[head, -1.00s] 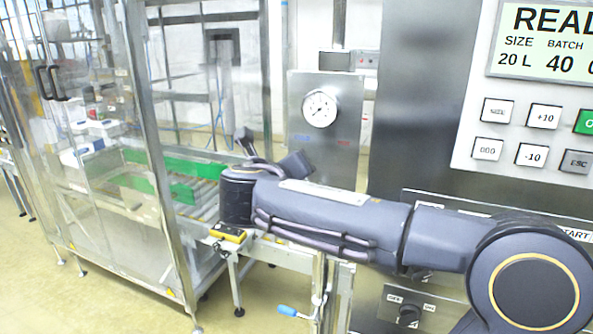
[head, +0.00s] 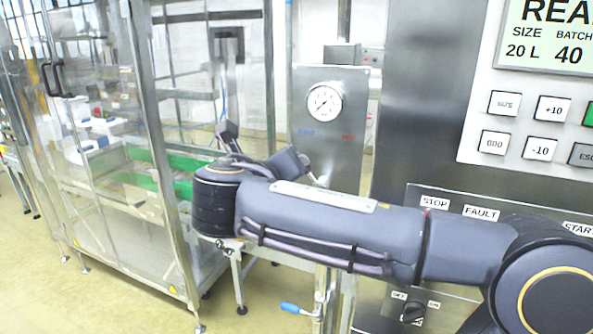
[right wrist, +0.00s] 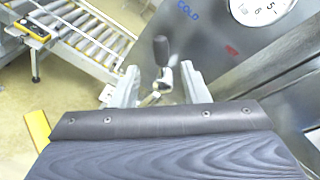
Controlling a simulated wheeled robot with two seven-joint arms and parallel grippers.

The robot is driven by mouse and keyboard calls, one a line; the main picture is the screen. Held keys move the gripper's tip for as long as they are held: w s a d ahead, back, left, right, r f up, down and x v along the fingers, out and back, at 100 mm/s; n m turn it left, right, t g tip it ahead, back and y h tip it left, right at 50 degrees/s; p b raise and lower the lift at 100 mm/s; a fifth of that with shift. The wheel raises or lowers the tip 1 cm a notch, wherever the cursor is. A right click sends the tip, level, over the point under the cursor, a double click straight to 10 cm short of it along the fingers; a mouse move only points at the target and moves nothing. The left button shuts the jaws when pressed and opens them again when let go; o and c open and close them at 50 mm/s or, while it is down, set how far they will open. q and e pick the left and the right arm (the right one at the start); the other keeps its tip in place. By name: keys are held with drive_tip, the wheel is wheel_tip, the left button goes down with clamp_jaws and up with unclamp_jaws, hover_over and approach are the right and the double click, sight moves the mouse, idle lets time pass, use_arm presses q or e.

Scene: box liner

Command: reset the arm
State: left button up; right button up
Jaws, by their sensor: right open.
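My right arm (head: 330,225) reaches in from the right of the head view, across the front of the machine, and its wrist folds back at the left end. In the head view its gripper is largely hidden behind the forearm. In the right wrist view my right gripper (right wrist: 159,68) has two grey fingers set apart, open. A lever with a black handle (right wrist: 162,50) shows between and beyond the fingers; contact cannot be told. My left gripper is not in view.
A steel panel with a gauge (head: 323,103) stands behind the arm. A control panel (head: 530,125) is at the right. A glazed enclosure (head: 90,150) stands left. A roller conveyor (right wrist: 75,30) and a blue-handled valve (head: 290,308) are nearby. Floor is open at lower left.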

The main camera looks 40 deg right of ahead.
drive_tip(key=shift+v, duration=0.85)
drive_tip(key=shift+f, duration=0.1)
drive_tip(key=s+f+m+g+y+b, duration=0.1)
drive_tip(key=s+f+m+y, duration=0.25)
drive_tip(key=f+m, duration=0.3)
drive_tip(key=s+f+m+g+y, duration=0.25)
drive_tip(key=s+f+m, duration=0.25)
drive_tip(key=f, duration=0.3)
drive_tip(key=s+f+m+g+y+b, duration=0.1)
drive_tip(key=s+f+m+y, duration=0.3)
drive_tip(key=f, duration=0.4)
drive_tip(key=s+a+f+m+t+y, duration=0.1)
drive_tip(key=s+a+f+m+y, duration=0.2)
drive_tip(key=m, duration=0.6)
drive_tip(key=s+a+f+m+t+y+b, duration=0.1)
drive_tip(key=s+a+f+m+y, duration=0.2)
drive_tip(key=a+m, duration=0.4)
drive_tip(key=f+m, duration=0.1)
drive_tip(key=m, duration=0.2)
drive_tip(key=shift+a+f+y, duration=0.15)
drive_tip(key=shift+f+y, duration=0.05)
drive_tip(key=shift+y, duration=0.1)
